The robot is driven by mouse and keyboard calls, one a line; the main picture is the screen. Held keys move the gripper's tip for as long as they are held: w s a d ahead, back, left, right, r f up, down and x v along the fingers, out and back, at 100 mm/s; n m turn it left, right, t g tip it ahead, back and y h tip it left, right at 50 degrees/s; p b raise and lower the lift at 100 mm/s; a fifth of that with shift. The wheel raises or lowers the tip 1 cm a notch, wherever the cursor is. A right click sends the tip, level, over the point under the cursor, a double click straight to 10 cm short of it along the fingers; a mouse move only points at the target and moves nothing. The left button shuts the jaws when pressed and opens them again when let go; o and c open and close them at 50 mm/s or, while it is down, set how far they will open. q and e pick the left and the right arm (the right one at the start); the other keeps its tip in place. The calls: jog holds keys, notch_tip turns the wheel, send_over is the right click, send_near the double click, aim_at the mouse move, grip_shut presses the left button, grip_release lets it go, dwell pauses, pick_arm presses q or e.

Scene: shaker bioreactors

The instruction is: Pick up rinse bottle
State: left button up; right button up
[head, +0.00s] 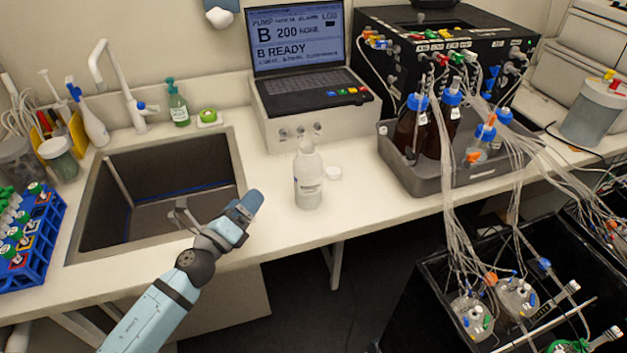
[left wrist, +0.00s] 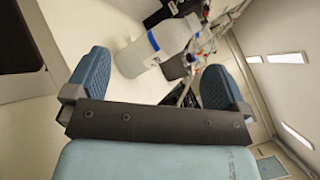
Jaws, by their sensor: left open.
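The rinse bottle (head: 308,181) is a clear-white bottle with a narrow top and a small label. It stands upright on the white counter, right of the sink. My left gripper (head: 218,211) is open and empty, left of the bottle and near the sink's front right corner, apart from the bottle. In the left wrist view the bottle (left wrist: 150,52) shows beyond the open fingers of my left gripper (left wrist: 147,82), with a blue band on it. My right gripper is not in view.
A grey tray (head: 470,178) with brown bottles and tubing is at right. The sink (head: 150,195) is at left. The counter in front of the bottle is clear.

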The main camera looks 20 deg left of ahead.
aim_at(296, 180)
pick_arm(q)
jog(key=w+m+g+h, duration=0.1)
jog(key=m, duration=0.3)
jog(key=w+d+f+m+g+h, duration=0.1)
jog(key=w+m+h, duration=0.1)
jog(key=m, duration=0.3)
jog(key=w+d+f+m+g+h, duration=0.1)
jog(key=m+g+h, duration=0.1)
jog(key=m, duration=0.2)
jog(key=shift+w+d, duration=0.15)
jog(key=shift+d, duration=0.1)
jog(key=shift+m, duration=0.3)
jog(key=p+x, duration=0.1)
jog(key=x, duration=0.7)
jog(key=shift+d, duration=0.1)
jog(key=x, duration=0.5)
jog(key=shift+w+d+f, duration=0.1)
jog(key=shift+d+f, duration=0.2)
jog(key=shift+f, duration=0.15)
jog(key=c, duration=1)
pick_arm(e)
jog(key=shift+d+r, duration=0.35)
pick_arm(q)
jog(key=shift+r, duration=0.15)
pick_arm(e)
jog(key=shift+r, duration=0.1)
